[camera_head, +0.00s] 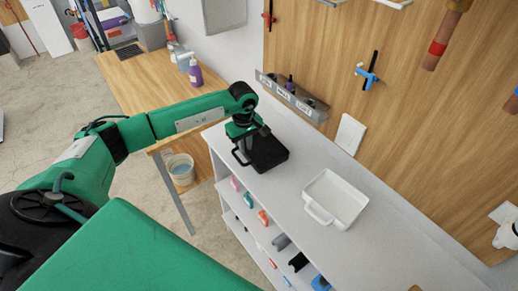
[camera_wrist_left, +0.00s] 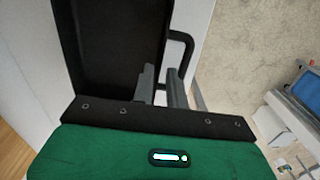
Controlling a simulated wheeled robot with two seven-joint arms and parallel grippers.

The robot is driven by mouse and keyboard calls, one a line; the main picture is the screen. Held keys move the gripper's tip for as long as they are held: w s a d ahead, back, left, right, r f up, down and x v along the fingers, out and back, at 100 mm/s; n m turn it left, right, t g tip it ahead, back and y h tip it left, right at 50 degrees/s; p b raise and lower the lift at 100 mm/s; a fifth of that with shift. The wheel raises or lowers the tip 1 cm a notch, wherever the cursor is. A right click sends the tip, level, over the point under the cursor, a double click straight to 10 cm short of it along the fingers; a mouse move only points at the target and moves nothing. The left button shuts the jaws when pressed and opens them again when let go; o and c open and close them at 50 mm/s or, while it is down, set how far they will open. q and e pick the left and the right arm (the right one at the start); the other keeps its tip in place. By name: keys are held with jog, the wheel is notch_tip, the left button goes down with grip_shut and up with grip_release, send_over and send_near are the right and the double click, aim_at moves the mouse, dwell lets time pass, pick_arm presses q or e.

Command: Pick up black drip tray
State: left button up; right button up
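The black drip tray (camera_head: 268,152) lies on the white shelf top, with its loop handle (camera_head: 240,158) toward the left edge. In the left wrist view the tray (camera_wrist_left: 105,45) fills the upper left, and its handle (camera_wrist_left: 188,50) curves out to the right. My left gripper (camera_head: 244,136) is down at the handle side of the tray. In the wrist view its two grey fingers (camera_wrist_left: 161,80) stand apart with a narrow gap. They overlap the tray's side and the near end of the handle; contact is unclear. My right gripper is not in view.
A white tray (camera_head: 335,198) with a handle sits farther along the shelf top. A grey holder rail (camera_head: 292,95) with labels is on the wooden wall behind. A wooden table (camera_head: 150,82) with a purple bottle (camera_head: 195,73) stands at left, above a bucket (camera_head: 180,168).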

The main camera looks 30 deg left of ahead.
aim_at(256, 151)
pick_arm(q)
notch_tip(256, 151, down, 4)
jog(key=shift+f+p, duration=0.1)
jog(key=shift+p, duration=1.05)
grip_shut()
